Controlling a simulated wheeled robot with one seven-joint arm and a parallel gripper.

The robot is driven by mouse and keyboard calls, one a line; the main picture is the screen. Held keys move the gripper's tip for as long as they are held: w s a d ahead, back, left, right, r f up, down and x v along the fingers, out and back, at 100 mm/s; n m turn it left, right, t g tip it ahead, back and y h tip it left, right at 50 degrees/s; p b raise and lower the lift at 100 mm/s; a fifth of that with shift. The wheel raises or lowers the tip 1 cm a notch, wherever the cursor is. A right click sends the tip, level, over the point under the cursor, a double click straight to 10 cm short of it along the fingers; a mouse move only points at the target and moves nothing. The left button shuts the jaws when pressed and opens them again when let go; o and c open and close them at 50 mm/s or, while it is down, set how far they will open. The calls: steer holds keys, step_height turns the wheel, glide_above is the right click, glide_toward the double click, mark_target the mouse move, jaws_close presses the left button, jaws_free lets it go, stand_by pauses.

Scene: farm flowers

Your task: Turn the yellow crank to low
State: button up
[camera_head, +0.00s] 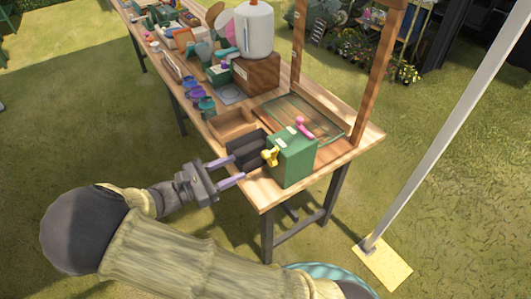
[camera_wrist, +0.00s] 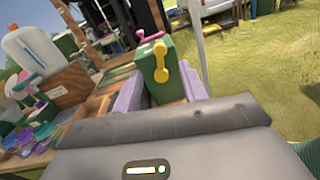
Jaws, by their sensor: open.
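The yellow crank (camera_head: 270,156) is on the left-hand face of a green box (camera_head: 292,160) at the near corner of the wooden table. In the wrist view the yellow crank (camera_wrist: 160,62) hangs roughly straight down the front of the green box (camera_wrist: 148,60). A pink crank (camera_head: 304,127) is at the top of the same box. My gripper (camera_head: 228,172) is open and empty, left of the box, with its fingers pointing toward it. In the wrist view, my lilac fingers (camera_wrist: 160,92) appear on either side of the box's lower part. Any low mark is too small to read.
A dark block (camera_head: 246,149) stands beside the green box. A wooden tray (camera_head: 232,124), a white tank (camera_head: 254,28) on a wooden block, and several coloured cups (camera_head: 199,98) lie farther back. A wooden frame post (camera_head: 378,72) rises behind the box. Grass is open in front.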

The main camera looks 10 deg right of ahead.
mark_target(263, 156)
steer(key=x, duration=1)
steer(key=shift+w+d, duration=0.1)
steer(key=shift+d, duration=0.1)
jaws_close()
